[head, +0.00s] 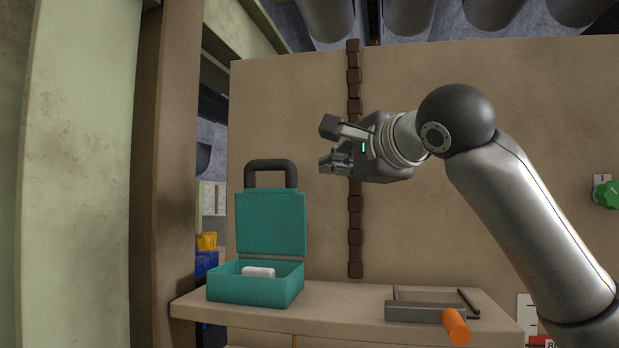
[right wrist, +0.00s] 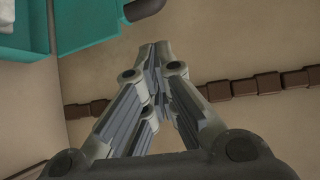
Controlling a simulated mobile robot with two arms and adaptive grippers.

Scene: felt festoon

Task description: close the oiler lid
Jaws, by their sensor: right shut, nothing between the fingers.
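The oiler is a teal box (head: 253,291) on a tan shelf, with its teal lid (head: 270,224) standing up open at the back. A dark handle (head: 271,166) arches from the lid's top edge. A small white block (head: 258,271) lies inside the box. My right gripper (head: 328,146) is to the right of the handle and slightly above it, apart from the lid, shut and empty. In the right wrist view the shut fingers (right wrist: 158,55) point toward the top, with part of the lid (right wrist: 95,25) and the box (right wrist: 28,32) at the upper left. My left gripper is not in view.
The shelf (head: 340,298) also holds a grey tool (head: 417,313) with an orange handle (head: 456,326), right of the box. A brown chain-like strip (head: 355,235) runs down the tan back panel. A post (head: 165,150) stands at left. A green knob (head: 607,194) is at far right.

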